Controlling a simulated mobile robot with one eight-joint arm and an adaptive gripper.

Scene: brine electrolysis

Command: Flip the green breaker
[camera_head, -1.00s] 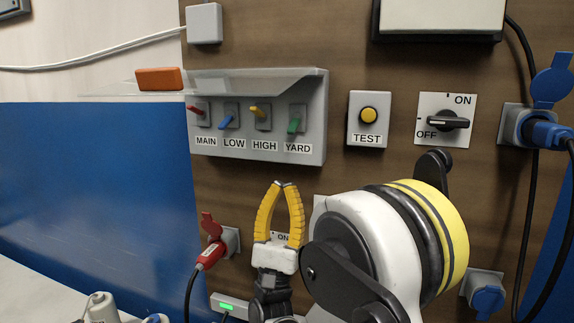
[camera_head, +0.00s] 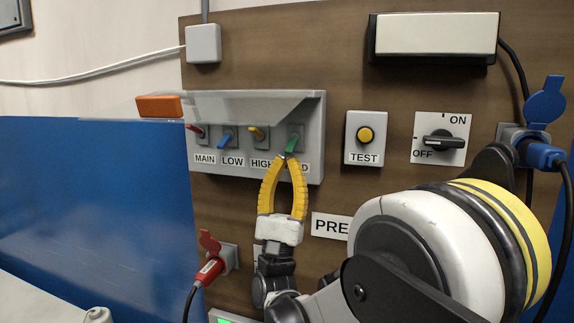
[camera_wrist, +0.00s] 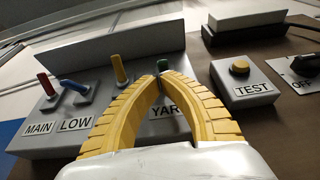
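The green breaker (camera_head: 292,144) is the rightmost lever in the grey breaker box (camera_head: 318,140), above the YARD label. Its lever points downward, like the blue one. My gripper (camera_head: 286,157), with yellow fingers, points up and has its fingertips together. The tips are right at the lower end of the green lever and partly cover the YARD label. In the wrist view the green lever (camera_wrist: 164,66) shows just beyond the closed fingertips (camera_wrist: 160,80). I cannot tell whether they touch.
Red (camera_head: 196,130), blue (camera_head: 226,139) and yellow (camera_head: 257,133) levers stand to the left. The TEST button (camera_head: 365,134) and ON/OFF knob (camera_head: 440,140) are to the right.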

